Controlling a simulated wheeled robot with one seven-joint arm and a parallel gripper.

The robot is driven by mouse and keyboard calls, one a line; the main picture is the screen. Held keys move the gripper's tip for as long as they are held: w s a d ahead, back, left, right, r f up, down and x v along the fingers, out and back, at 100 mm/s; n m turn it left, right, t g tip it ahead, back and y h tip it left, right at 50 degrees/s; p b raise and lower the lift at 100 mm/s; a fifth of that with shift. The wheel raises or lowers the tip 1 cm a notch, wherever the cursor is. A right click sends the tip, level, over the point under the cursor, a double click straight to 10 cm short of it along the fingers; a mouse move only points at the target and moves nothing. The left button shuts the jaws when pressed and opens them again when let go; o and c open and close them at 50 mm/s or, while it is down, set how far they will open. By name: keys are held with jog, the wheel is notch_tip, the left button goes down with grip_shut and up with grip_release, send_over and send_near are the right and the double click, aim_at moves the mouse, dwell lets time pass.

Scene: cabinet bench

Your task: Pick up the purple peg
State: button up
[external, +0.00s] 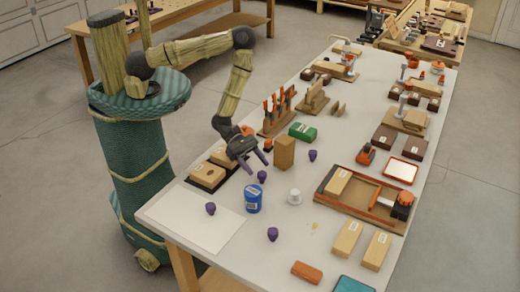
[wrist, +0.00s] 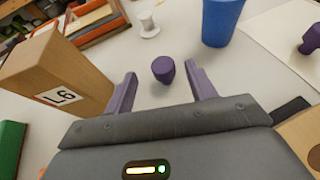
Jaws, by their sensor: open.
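Several purple pegs stand on the bench. One purple peg (external: 262,176) is just in front of my gripper (external: 255,163), behind the blue can. In the wrist view this purple peg (wrist: 163,69) appears between and just beyond the two purple fingertips, not held. My gripper is open and empty, tilted down over the bench. Another purple peg (external: 210,208) is on the white sheet, and it shows at the right edge of the wrist view (wrist: 312,38). Other purple pegs stand nearer the front (external: 272,233) and right of the wooden block (external: 312,155).
A blue can (external: 253,199) and a white spool (external: 295,197) stand close by. A wooden block (external: 285,153), marked L6 in the wrist view (wrist: 58,75), stands left of the fingers there. A green box (external: 303,132) and a tool rack (external: 278,118) are behind.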

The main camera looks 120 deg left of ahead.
aim_at(262, 174)
jog(key=shift+f+p+x, duration=0.2)
jog(key=shift+p+x, duration=0.35)
jog(key=shift+x, duration=1.75)
jog(key=shift+s+d, duration=0.1)
jog(key=c, duration=1.1)
